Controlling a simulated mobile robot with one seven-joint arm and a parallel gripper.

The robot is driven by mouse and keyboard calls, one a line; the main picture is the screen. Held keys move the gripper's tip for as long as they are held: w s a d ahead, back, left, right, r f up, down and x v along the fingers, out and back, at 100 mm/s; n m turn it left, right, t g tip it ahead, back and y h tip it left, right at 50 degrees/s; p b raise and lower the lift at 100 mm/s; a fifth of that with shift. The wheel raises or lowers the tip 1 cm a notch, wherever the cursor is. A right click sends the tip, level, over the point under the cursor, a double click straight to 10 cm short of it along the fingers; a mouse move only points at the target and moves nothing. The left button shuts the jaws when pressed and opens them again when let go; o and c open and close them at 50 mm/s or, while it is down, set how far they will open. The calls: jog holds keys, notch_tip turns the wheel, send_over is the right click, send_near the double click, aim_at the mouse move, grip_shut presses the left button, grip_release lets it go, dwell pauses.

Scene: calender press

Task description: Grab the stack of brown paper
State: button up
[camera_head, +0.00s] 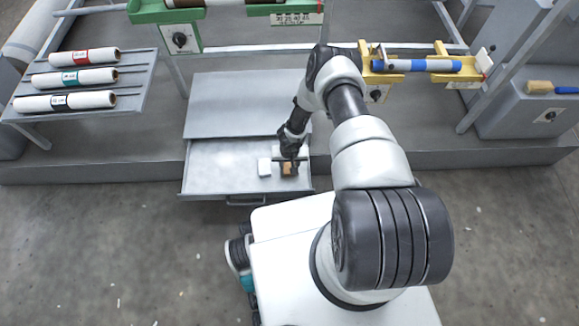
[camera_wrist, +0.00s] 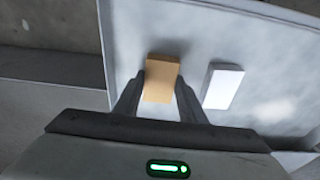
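The stack of brown paper (camera_wrist: 161,80) is a small tan block lying in an open grey drawer (camera_wrist: 230,40). In the head view the brown stack (camera_head: 287,170) is partly hidden by my gripper (camera_head: 290,155), which points down at it. In the wrist view my gripper (camera_wrist: 160,80) has its two fingers apart, one on each side of the stack. I cannot tell whether either finger touches it. The stack appears to rest on the drawer floor.
A white paper stack (camera_wrist: 223,87) lies close beside the brown one. The drawer's front wall and handle (camera_head: 246,201) face my base. A grey rack with several white rolls (camera_head: 85,77) stands at the left. A blue-banded roll (camera_head: 415,65) sits on yellow holders.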

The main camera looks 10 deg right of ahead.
jog(key=shift+c, duration=1.2)
